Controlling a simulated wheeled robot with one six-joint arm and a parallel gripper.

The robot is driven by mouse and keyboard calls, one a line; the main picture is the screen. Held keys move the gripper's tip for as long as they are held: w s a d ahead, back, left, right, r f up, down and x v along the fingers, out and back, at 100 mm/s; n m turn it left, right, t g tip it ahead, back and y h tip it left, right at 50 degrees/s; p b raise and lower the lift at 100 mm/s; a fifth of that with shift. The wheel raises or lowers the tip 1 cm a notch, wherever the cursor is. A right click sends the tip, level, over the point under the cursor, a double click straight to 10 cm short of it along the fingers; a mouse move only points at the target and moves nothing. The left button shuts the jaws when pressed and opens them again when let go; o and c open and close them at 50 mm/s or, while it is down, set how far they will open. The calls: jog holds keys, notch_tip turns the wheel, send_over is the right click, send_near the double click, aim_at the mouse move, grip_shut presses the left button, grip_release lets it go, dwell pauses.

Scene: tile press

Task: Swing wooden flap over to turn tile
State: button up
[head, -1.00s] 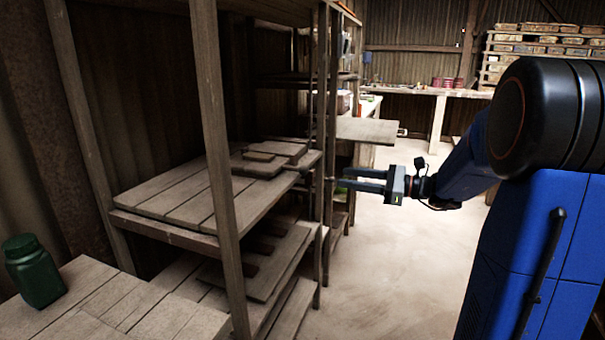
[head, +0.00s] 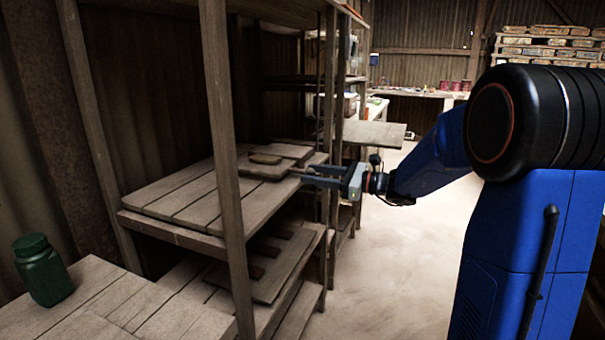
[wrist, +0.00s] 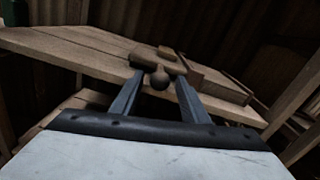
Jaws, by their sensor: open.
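The wooden flap appears to be among the small stacked boards (head: 268,168) at the right end of the wooden shelf; I cannot clearly tell it from the other boards. My gripper (head: 304,175) is open at the shelf's right edge, with its fingers pointing left toward these boards. In the wrist view, a rounded wooden knob (wrist: 160,79) shows between the fingertips, below a small wooden block (wrist: 158,60). I cannot tell whether the fingers touch it. I cannot make out a tile.
The shelf (head: 185,208) has an upright post (head: 222,150) in front and more posts close by my gripper. Lower boards (head: 275,265) lie beneath. A green jar (head: 43,270) stands on a bench at left. The floor (head: 400,250) at right is clear.

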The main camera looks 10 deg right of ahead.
aim_at(305, 173)
jog(key=shift+x, duration=2.1)
grip_shut()
